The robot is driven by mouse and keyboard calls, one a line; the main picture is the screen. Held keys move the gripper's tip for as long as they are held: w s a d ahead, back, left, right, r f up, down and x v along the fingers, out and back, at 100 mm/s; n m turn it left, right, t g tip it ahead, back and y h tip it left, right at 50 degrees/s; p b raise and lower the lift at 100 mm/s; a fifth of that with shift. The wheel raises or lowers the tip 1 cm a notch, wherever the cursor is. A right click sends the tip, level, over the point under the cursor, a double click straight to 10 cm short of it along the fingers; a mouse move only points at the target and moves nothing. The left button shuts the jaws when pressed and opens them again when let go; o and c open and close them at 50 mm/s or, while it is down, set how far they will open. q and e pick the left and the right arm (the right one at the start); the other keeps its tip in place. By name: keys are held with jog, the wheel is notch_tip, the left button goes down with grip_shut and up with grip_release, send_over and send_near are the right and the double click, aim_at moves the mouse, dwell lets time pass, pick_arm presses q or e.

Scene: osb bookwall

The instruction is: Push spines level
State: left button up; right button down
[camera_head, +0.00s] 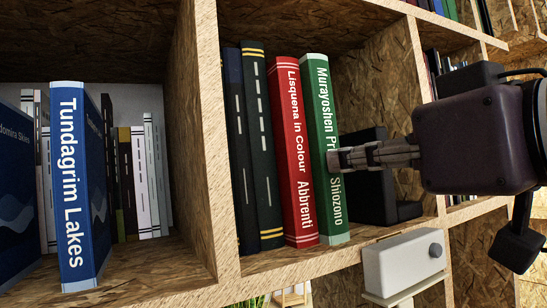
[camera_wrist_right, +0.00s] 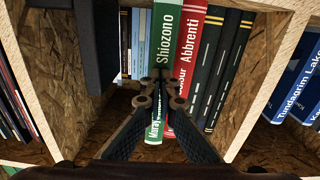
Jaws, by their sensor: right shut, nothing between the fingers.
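A green book (camera_head: 323,150) stands upright at the right end of a row in the middle compartment. Its spine sits closer to the shelf's front edge than its neighbours. A red book (camera_head: 293,150) stands left of it, and dark books with striped spines (camera_head: 258,150) stand further left, set deeper. My right gripper (camera_head: 338,160) comes in from the right, shut and empty, its fingertips at the green spine. In the right wrist view the shut fingertips (camera_wrist_right: 163,76) overlap the green book (camera_wrist_right: 172,35), beside the red book (camera_wrist_right: 197,60). Contact is unclear. My left gripper is out of view.
A black bookend-like block (camera_head: 372,190) stands right of the green book. A wooden divider (camera_head: 206,140) separates the left compartment, where a blue "Tundagrim Lakes" book (camera_head: 74,190) stands forward. A pale box (camera_head: 404,263) sits lower right.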

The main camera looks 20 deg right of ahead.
jog(key=shift+w+f, duration=0.1)
jog(key=shift+w, duration=0.8)
jog(key=s+p, duration=0.1)
jog(key=s, duration=0.4)
jog(key=shift+s+d, duration=0.2)
dwell(0.6)
